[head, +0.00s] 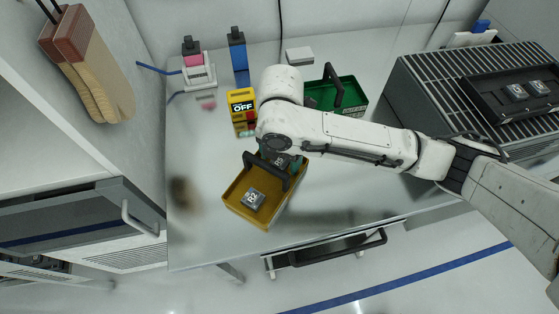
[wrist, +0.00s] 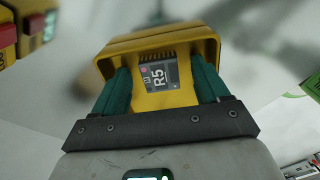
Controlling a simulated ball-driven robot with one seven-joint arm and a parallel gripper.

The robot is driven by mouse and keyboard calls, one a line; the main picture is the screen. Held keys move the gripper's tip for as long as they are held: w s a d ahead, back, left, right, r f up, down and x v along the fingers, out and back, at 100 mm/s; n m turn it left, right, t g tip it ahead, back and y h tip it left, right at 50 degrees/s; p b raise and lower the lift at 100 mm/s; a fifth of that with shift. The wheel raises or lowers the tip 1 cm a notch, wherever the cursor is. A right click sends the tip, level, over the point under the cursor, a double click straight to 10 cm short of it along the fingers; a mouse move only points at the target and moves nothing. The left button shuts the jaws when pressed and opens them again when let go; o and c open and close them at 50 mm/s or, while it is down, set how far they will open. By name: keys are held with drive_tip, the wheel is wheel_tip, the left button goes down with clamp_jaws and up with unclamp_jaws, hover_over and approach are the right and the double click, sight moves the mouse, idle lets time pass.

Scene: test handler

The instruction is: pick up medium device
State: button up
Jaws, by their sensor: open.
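A yellow bin (head: 237,212) stands on the table, and its wall also shows in the wrist view (wrist: 157,42). A grey device marked R2 (head: 253,199) lies in its near part. A device marked R5 (head: 280,160) lies in its far part, partly hidden by my arm. My gripper (wrist: 159,68) is open and points into the bin, with its teal fingers on either side of the R5 device (wrist: 158,76). A gap shows on both sides of it. I cannot tell which device is the medium one.
The bin's black handle (head: 262,172) arches over it beside my gripper. A yellow box marked OFF (head: 242,107) stands behind. A green bin (head: 350,96) is at the back, and a slatted machine (head: 420,85) with a black tray is at the right.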

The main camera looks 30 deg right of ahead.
sight(280, 161)
drive_tip(key=shift+c, duration=0.2)
drive_tip(key=c, duration=1.1)
wheel_tip(280, 161, up, 10)
